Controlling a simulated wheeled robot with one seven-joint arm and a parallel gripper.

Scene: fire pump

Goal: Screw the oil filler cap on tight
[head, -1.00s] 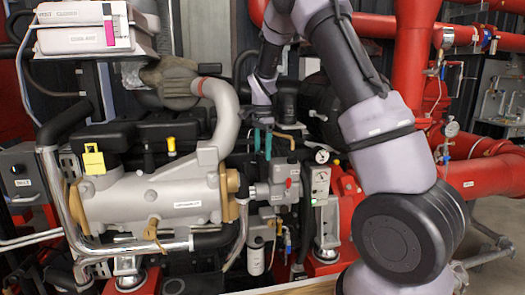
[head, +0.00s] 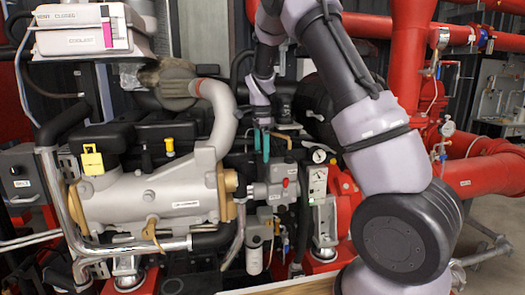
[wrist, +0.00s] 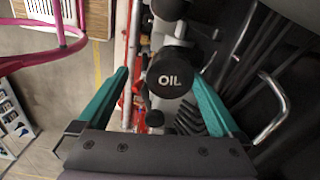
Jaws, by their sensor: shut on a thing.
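The oil filler cap (wrist: 170,72), a round black cap marked "OIL", faces the wrist camera. It lies between the teal fingers of my gripper (wrist: 160,76), close to the right fingertip. My gripper is shut on the cap, though the exact contact on the left side is hard to judge. In the head view my gripper (head: 262,143) points down beside the engine, right of the large grey pipe. The cap and the filler neck cannot be made out there, so the seating of the cap is not visible.
The grey pipe (head: 222,115) stands close left of my gripper. A pressure gauge (head: 319,156) and a grey valve block (head: 270,193) are to the right and below. Red pipework (head: 480,178) fills the right side. A pink tubular frame (wrist: 48,45) shows in the wrist view.

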